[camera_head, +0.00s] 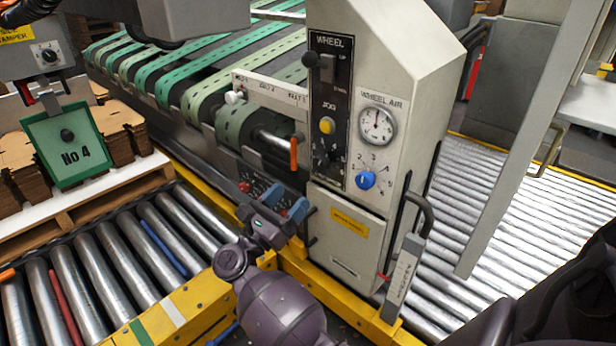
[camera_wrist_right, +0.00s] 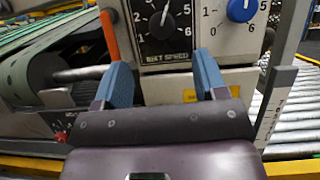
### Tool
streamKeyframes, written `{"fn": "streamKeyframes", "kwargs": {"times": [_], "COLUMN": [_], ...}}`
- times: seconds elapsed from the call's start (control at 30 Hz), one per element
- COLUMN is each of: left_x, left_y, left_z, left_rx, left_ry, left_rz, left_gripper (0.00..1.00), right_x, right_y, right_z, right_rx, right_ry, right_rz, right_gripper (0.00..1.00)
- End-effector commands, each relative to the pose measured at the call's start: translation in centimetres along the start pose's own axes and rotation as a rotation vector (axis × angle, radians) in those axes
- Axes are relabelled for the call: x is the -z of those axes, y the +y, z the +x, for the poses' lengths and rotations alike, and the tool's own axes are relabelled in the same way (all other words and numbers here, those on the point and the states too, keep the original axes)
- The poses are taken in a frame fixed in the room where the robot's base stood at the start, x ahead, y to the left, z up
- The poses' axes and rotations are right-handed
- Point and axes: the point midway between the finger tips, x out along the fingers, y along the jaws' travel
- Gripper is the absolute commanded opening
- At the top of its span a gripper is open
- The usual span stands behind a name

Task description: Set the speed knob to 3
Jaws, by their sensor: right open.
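The speed knob is a black dial (camera_wrist_right: 161,26) with white numbers and a white pointer, above a label that reads as belt speed, in the right wrist view. Its pointer aims up and slightly right; the number there is cut off or unclear. In the head view the knob (camera_head: 330,157) sits low on the black control strip, partly dark. My right gripper (camera_head: 287,205) is open and empty, its blue fingers in front of and below the panel. In the right wrist view the fingers (camera_wrist_right: 162,62) stand apart below the knob, not touching it. My left gripper is not in view.
A blue wheel air knob (camera_head: 365,180) and a gauge (camera_head: 377,126) are right of the strip. A yellow jog button (camera_head: 327,125) is above the speed knob. An orange handle (camera_head: 293,155) sticks up just left of the panel. Yellow rails and rollers lie below.

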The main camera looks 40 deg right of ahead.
Motion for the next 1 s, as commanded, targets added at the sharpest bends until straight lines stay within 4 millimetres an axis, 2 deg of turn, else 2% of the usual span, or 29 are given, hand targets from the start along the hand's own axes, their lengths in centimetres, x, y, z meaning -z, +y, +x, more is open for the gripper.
{"fn": "streamKeyframes", "kwargs": {"times": [0.03, 0.27, 0.7, 1.0], "left_x": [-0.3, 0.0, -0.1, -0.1], "left_y": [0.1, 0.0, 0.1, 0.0], "left_z": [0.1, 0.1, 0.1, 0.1], "left_rx": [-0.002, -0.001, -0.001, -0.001], "left_ry": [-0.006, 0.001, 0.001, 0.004], "left_rz": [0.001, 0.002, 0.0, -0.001], "left_gripper": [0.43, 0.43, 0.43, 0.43], "right_x": [0.7, 0.4, 0.6, 0.7], "right_y": [0.1, 0.2, -0.1, -0.1], "right_z": [-0.3, 1.1, 8.2, 10.5], "right_rx": [0.011, 0.028, 0.026, 0.024], "right_ry": [0.015, 0.024, 0.023, 0.023], "right_rz": [0.009, 0.028, 0.024, 0.023], "right_gripper": [0.66, 0.66, 0.66, 0.66]}}
